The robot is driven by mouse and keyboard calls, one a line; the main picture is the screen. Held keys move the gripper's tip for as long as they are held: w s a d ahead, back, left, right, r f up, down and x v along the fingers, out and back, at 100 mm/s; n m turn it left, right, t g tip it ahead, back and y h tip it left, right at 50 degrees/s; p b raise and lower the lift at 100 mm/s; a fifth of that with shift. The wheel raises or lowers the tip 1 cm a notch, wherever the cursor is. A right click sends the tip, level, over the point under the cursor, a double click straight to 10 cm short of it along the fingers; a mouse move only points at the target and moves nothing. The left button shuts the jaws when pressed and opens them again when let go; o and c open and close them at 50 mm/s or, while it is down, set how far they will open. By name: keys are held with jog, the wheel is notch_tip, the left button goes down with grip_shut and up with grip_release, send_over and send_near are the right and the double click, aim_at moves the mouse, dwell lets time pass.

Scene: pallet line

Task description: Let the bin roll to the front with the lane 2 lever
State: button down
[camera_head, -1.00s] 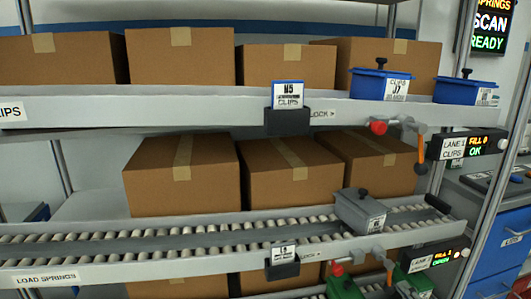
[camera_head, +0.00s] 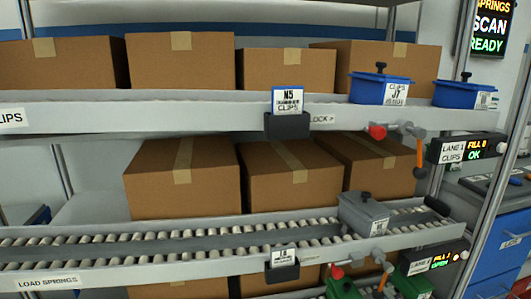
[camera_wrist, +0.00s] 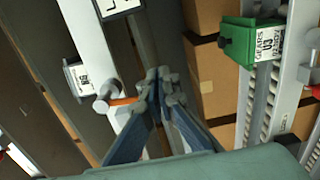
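The grey bin (camera_head: 363,213) sits on the rollers of the middle lane (camera_head: 60,280), near its right end. My gripper is not in the head view. In the wrist view my gripper (camera_wrist: 158,77) has its fingertips close together. An orange lever handle (camera_wrist: 122,101) runs from a grey knob to the left side of the fingers; I cannot tell whether it is between them.
The upper lane has its own lever (camera_head: 405,130), red knob (camera_head: 377,131) and blue bins (camera_head: 381,87). A green bin (camera_wrist: 250,42) stands on rollers to the right in the wrist view. Cardboard boxes (camera_head: 181,178) stand behind the lanes. An upright post (camera_head: 490,160) is at the right.

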jog(key=p+v, duration=0.2)
jog(key=v, duration=0.6)
jog(key=shift+a, duration=0.35)
dwell(0.7)
jog(key=shift+s, duration=0.1)
